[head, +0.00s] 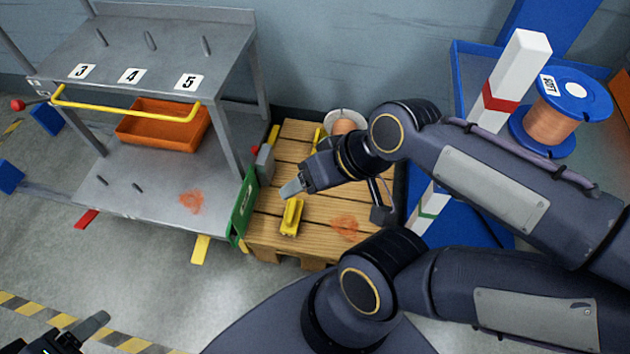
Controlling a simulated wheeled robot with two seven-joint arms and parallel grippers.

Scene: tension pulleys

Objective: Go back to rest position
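My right gripper (293,187) hangs over the wooden pallet (268,226), its grey fingertip pointing down and left. I cannot tell whether it is open or shut, and I see nothing clearly held in it. A yellow block-like part (291,217) lies on the pallet just below this fingertip, apparently apart from it. My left gripper (92,327) shows only in part at the bottom left corner, above the floor. One grey finger is visible and the rest is cut off by the frame edge.
A grey metal rack (165,50) with a yellow bar and an orange bin (165,125) stands at left. A copper spool (344,126) sits at the pallet's back, partly hidden. A blue spool (553,122) and a red-white post (512,80) stand at right.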

